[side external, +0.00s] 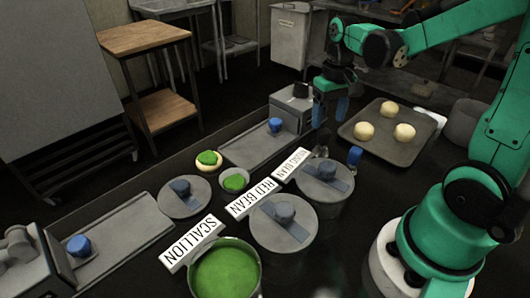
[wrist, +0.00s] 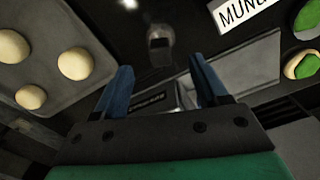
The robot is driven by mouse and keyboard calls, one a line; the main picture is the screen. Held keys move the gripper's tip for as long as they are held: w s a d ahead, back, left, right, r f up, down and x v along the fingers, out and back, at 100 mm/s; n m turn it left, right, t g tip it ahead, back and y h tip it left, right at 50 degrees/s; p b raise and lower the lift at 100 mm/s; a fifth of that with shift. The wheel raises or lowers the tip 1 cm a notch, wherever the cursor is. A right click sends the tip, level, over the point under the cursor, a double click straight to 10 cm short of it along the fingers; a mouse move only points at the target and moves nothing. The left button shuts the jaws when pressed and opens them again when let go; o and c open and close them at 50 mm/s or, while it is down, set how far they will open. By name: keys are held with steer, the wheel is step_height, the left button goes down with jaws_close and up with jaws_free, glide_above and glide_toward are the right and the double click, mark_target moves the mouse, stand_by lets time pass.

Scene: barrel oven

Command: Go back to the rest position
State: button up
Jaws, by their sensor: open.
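My gripper (side external: 331,108) hangs in the air near the back of the counter, its blue fingers spread and empty. It is left of the bun tray and close to a grey metal box (side external: 290,102). In the wrist view the two fingers of my gripper (wrist: 161,75) stand apart with nothing held between them. Part of the grey box shows between and beyond them.
A dark tray (side external: 360,144) holds three pale buns (side external: 364,130). Lidded pots (side external: 283,235), an open pot of green filling (side external: 225,268) and label signs (side external: 192,240) crowd the front. A green-topped bun (side external: 208,166) sits beside a small green bowl (side external: 234,181).

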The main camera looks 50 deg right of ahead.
steer(key=shift+a+r, duration=0.1)
steer(key=shift+r, duration=0.2)
steer(key=a+r+n+t, duration=0.4)
steer(key=a+t, duration=0.3)
steer(key=a, duration=0.4)
steer(key=shift+s+a, duration=0.35)
steer(key=shift+s, duration=0.1)
